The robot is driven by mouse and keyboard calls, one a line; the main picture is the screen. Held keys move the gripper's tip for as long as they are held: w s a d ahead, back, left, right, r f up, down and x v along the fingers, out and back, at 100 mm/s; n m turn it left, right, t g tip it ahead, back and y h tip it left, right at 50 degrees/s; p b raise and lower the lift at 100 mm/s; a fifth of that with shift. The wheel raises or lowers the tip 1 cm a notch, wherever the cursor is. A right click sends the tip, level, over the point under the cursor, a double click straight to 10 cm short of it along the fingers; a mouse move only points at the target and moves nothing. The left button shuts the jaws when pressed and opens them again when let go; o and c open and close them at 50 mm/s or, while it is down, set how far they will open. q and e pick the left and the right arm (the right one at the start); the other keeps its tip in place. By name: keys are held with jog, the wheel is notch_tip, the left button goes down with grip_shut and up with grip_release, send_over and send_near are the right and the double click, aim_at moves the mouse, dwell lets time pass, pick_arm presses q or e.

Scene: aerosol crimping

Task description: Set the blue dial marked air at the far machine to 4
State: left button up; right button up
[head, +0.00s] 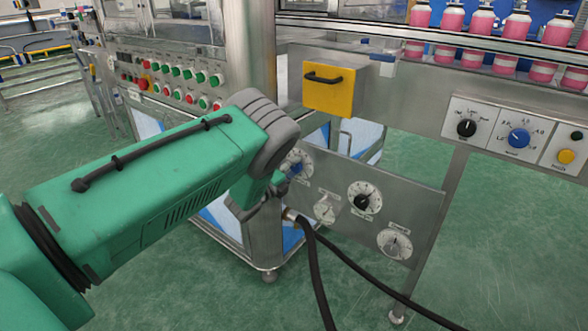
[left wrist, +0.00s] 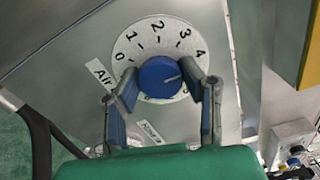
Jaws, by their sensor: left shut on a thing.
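The blue air dial (left wrist: 160,78) fills the middle of the left wrist view. It is a round blue knob on a white scale plate with black numbers, next to a label reading Air. My left gripper (left wrist: 166,90) is shut on the knob, one finger on each side. In the head view the blue dial (head: 295,169) is partly covered by my left gripper (head: 284,188). My right gripper is out of view.
The grey panel also carries a black-knobbed dial (head: 364,199) and a lower dial (head: 395,243). A black hose (head: 316,270) hangs below my gripper. A yellow box (head: 335,88) with a handle sits above. Pink cans (head: 452,20) line the conveyor.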

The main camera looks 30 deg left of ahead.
pick_arm(q)
jog(key=shift+s+d+f, duration=0.1)
jog(key=shift+s+f, duration=0.15)
jog(key=shift+f, duration=0.2)
jog(key=o, duration=1)
jog(key=shift+o, duration=0.8)
jog(key=shift+w+r, duration=0.1)
jog(key=shift+r, duration=0.1)
jog(key=s+a, duration=0.1)
jog(key=s, duration=1.1)
jog(key=shift+f, duration=0.15)
